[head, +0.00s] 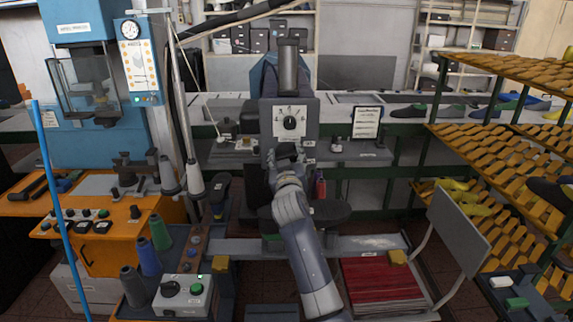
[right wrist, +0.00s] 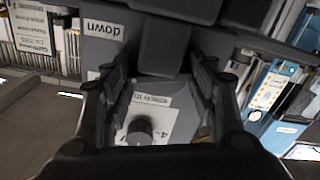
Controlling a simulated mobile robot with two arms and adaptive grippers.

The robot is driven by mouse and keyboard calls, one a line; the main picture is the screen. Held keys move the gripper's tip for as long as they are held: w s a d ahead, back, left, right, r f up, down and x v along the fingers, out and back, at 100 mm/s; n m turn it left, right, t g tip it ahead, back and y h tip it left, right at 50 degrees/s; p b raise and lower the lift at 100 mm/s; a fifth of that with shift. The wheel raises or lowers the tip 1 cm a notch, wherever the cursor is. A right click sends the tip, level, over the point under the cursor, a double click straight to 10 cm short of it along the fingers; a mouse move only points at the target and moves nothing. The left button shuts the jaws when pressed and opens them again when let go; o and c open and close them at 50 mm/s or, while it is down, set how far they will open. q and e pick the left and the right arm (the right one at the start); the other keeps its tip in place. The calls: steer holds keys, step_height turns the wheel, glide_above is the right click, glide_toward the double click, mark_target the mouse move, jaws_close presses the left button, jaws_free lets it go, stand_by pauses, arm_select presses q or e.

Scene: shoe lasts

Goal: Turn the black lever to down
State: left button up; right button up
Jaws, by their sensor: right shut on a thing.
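The black lever (right wrist: 163,55) is on the front of a grey machine (head: 267,112), seen close up and upside down in the right wrist view. A label reading "down" (right wrist: 103,30) is beside the lever there. My right gripper (head: 287,153) is at the machine front, below its dial (head: 289,122), and its fingers are shut on the lever. In the head view the gripper hides most of the lever, so its exact angle cannot be told. My left gripper is not in view.
The dial's black knob (right wrist: 140,132) is close to the gripper. A blue machine (head: 100,90) and an orange control bench (head: 100,250) are on the left. A rack of shoe lasts (head: 520,110) fills the right. A grey chair back (head: 458,228) stands at the lower right.

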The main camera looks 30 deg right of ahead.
steer(key=m+b, duration=0.1)
steer(key=m, duration=0.1)
steer(key=m+b, duration=0.1)
steer(key=m, duration=0.1)
steer(key=shift+f+m+b, duration=0.2)
steer(key=shift+m+b, duration=0.1)
steer(key=shift+b, duration=0.1)
steer(key=m, duration=0.2)
steer(key=shift+m+b, duration=0.3)
steer(key=shift+b, duration=0.1)
steer(key=shift+d+r+m+b, duration=0.1)
steer(key=shift+m+b, duration=0.2)
steer(key=shift+m, duration=1.1)
steer(key=o, duration=1.1)
steer(key=shift+c, duration=0.2)
